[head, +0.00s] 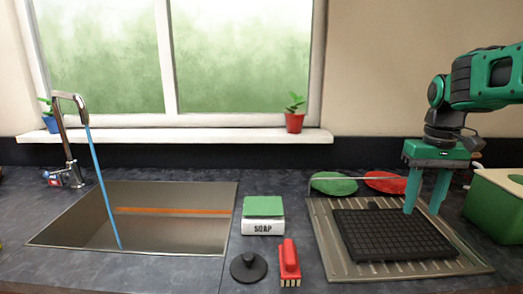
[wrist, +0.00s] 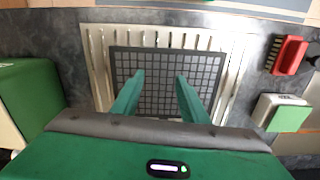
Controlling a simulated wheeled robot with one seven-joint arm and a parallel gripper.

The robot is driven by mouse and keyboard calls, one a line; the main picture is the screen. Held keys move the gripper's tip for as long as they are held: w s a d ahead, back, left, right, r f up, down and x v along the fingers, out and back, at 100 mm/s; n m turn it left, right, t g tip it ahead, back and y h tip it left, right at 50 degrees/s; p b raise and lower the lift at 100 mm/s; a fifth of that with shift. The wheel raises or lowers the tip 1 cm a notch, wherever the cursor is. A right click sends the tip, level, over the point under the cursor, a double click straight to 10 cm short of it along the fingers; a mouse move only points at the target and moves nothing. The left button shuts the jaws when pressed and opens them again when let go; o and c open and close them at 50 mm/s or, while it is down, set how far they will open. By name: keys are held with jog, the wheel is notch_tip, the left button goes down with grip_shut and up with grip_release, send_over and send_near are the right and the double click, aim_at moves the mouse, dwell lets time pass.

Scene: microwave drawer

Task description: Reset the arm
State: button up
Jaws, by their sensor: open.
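My gripper (head: 424,208) is green with two long fingers and points down over the right side of the counter. In the wrist view its two fingertips (wrist: 160,76) are spread wide apart with nothing between them. Below it is a black gridded mat (head: 390,234), lying on a ribbed metal drainboard (head: 473,265). The mat also shows between and beyond the fingers in the wrist view (wrist: 158,62). Whether the fingertips touch anything is hard to tell in the head view.
A green box (head: 492,212) stands at the right. A soap box (head: 263,217), black plug (head: 248,266) and red brush (head: 289,262) lie left of the drainboard. A sink (head: 190,195) with running water is farther left.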

jog(key=s+d+f+m, duration=0.1)
jog(key=s+f, duration=0.4)
jog(key=s, duration=0.6)
jog(key=s+d+f+m, duration=0.2)
jog(key=s+f+m, duration=0.2)
jog(key=s, duration=0.8)
jog(key=shift+s+f, duration=0.3)
jog(key=shift+f, duration=0.65)
jog(key=shift+d, duration=0.1)
jog(key=shift+c, duration=1.1)
